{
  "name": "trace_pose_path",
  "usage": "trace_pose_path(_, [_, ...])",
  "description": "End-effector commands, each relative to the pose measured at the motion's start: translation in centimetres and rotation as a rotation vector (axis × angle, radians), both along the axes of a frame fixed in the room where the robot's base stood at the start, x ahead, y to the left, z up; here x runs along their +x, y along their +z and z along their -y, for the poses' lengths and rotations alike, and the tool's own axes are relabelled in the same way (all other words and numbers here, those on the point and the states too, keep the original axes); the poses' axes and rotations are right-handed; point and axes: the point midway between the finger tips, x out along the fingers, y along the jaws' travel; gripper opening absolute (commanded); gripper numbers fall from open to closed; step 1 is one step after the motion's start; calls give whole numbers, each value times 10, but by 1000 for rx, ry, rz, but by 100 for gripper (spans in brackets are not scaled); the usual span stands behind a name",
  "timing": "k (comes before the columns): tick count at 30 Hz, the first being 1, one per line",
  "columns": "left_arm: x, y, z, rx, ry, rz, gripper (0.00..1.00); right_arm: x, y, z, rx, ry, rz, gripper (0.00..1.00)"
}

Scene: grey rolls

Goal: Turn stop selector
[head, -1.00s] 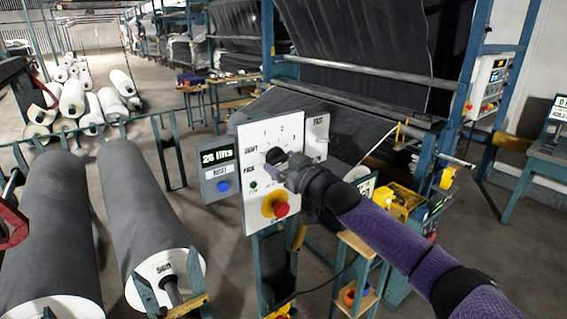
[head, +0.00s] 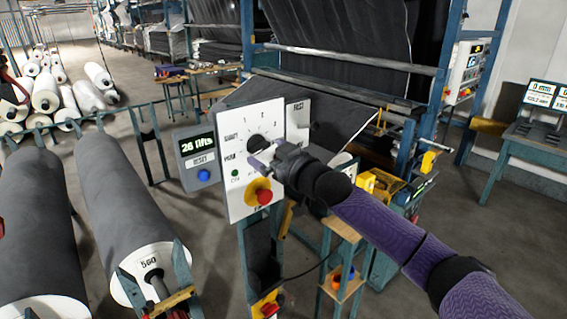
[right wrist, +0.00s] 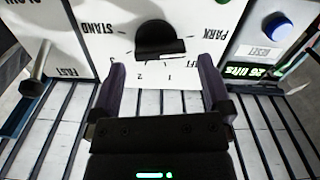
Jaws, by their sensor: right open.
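The stop selector is a dark round knob (head: 256,144) on a white upright panel (head: 236,200), with a ring of marks and the numbers 1, 2 and 3 around it. In the right wrist view the knob (right wrist: 157,38) shows ahead of my fingers, with a pale bar on its edge and the words STAND and PARK to its sides. My right gripper (head: 262,160) is open in front of the panel, just below the knob. In the right wrist view its two purple fingers (right wrist: 161,88) stand wide apart with nothing between them.
A red button on a yellow base (head: 264,197) sits low on the panel. A grey box with a green display and blue RESET button (head: 203,175) adjoins it on the left. Large grey rolls (head: 120,200) lie at left. A small wooden stand (head: 340,255) is below my right arm.

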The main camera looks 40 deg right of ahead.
Motion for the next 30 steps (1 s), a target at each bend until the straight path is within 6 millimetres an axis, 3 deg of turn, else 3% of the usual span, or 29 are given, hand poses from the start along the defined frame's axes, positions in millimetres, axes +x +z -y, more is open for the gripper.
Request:
trace_pose_path(6, [0,-17,0,0,0,-1,59,-48,-6,4,-4,1,-5,100])
trace_pose_path(12, [-1,-23,0,0,0,-1,59,-72,-3,6,-3,-1,-3,100])
trace_pose_path(28, [0,-23,0,0,1,-1,59,-77,-1,6,-2,0,-2,100])
trace_pose_path(30, [-1,-28,0,0,0,-1,59,-77,-14,10,3,-14,-15,100])
